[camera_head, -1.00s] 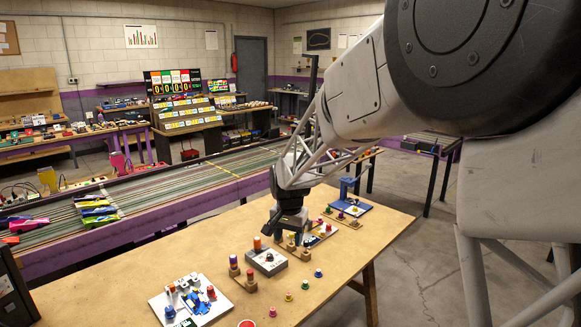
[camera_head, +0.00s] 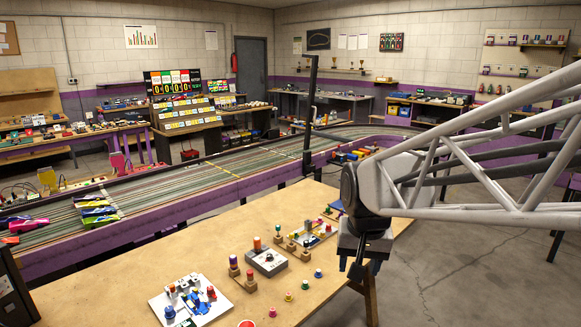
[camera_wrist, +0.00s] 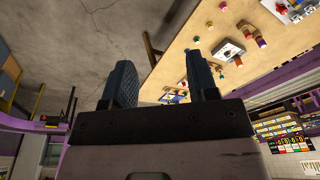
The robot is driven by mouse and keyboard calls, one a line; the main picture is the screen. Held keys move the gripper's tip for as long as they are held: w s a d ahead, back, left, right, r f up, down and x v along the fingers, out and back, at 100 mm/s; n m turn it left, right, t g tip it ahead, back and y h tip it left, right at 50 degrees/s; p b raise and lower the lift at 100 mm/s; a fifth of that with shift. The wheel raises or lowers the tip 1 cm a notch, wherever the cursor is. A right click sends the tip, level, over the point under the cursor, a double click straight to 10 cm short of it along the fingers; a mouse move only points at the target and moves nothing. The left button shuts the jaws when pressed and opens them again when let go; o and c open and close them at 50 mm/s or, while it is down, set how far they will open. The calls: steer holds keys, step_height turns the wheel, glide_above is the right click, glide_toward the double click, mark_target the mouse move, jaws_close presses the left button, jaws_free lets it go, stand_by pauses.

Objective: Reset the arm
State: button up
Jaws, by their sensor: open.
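My gripper (camera_head: 364,264) hangs at the right front edge of the wooden table (camera_head: 225,232) in the head view, pointing down. In the wrist view my gripper (camera_wrist: 160,85) shows two dark fingers standing apart with nothing between them. Beyond the fingers are the grey floor and the table's edge. Part of the table's right end is hidden behind my arm in the head view.
The table holds a white board (camera_head: 190,301) with small parts, a grey box (camera_head: 266,262) with an orange-topped peg beside it, and several coloured pegs. The slot track (camera_head: 190,185) runs behind the table. Open floor (camera_head: 450,270) lies to the right.

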steer(key=s+d+f, duration=0.1)
steer(key=s+d, duration=0.1)
steer(key=s, duration=0.6)
steer(key=s+d+n, duration=0.1)
steer(key=s+d, duration=0.2)
steer(key=s, duration=0.6)
steer(key=shift+s+f+n+t, duration=0.15)
steer(key=shift+f+n+t, duration=0.15)
steer(key=shift+f, duration=0.1)
